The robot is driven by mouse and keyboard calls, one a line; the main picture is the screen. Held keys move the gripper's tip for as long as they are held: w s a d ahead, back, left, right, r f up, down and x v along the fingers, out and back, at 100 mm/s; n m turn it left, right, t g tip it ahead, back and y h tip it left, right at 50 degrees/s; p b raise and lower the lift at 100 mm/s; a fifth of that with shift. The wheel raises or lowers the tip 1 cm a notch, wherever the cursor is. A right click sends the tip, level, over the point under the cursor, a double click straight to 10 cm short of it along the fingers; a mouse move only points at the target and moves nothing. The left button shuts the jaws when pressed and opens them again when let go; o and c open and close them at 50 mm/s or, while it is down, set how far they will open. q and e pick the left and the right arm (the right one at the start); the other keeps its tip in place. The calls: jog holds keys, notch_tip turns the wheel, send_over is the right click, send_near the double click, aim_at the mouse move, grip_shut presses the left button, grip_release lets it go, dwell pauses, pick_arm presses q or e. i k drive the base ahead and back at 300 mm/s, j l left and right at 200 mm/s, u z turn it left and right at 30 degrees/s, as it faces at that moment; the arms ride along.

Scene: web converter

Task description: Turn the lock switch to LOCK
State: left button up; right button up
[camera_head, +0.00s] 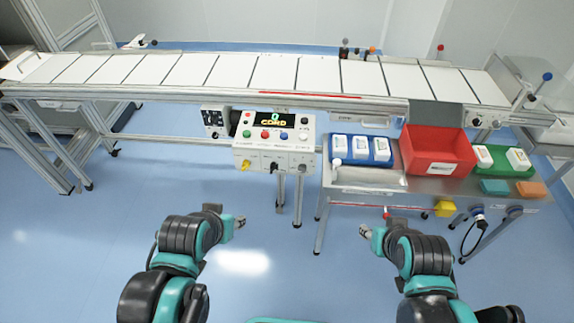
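A white control box (272,152) stands at the front of the conveyor, with a dark display reading "0 CORD". Colored buttons sit under the display. Along the box's lower front are a yellow-marked knob (253,166), a black knob (274,167) and another small control (302,168). Which of these is the lock switch, and its setting, are too small to read. My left gripper (240,222) is below and left of the box, apart from it. My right gripper (366,231) is below and right of it, also apart. Both look empty; their finger openings are too small to judge.
The long conveyor (235,70) crosses behind the box. To the right, a metal table (400,184) holds a blue tray (360,162) of white bottles, a red bin (436,150) and a green tray (500,168). Clear blue floor lies between my arms and the box.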

aim_at(246, 164)
jog(key=l+u, duration=0.2)
jog(key=l, duration=0.3)
jog(key=k+l+u, duration=0.25)
jog(key=l, duration=0.2)
jog(key=l+u, duration=0.2)
jog(key=l, duration=0.25)
